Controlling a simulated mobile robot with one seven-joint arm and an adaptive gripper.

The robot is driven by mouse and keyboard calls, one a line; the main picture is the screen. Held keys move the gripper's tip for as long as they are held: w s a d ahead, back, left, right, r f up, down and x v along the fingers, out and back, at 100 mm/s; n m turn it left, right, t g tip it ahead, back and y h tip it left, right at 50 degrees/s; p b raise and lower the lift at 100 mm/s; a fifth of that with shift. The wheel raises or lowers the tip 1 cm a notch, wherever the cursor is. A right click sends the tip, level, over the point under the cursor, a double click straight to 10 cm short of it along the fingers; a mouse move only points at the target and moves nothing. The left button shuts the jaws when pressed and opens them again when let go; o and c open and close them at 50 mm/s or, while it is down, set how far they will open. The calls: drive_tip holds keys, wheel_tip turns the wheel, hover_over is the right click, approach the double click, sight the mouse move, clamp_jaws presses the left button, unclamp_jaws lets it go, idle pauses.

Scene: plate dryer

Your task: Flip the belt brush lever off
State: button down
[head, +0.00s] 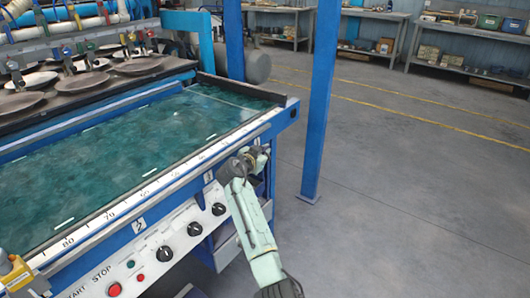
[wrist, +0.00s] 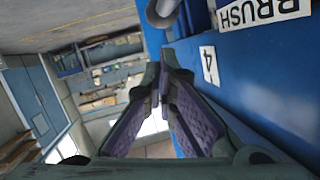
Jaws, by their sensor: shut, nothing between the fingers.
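A white label reading "BRUSH" (wrist: 262,12) is on the blue machine side at the upper right of the wrist view. In the head view my arm reaches the machine's front right corner; no lever can be made out there.
A blue post (head: 322,100) stands right of my arm. Open grey floor (head: 430,190) lies further right, with workbenches behind.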

drive_tip(key=shift+w+f, duration=0.35)
drive_tip(key=shift+f, duration=0.2)
drive_tip(key=shift+w+f, duration=0.3)
drive_tip(key=shift+f, duration=0.2)
drive_tip(key=shift+w+d+f+g+y+p, duration=0.25)
drive_tip(key=shift+f+g+y+p, duration=0.15)
drive_tip(key=shift+g+p, duration=0.35)
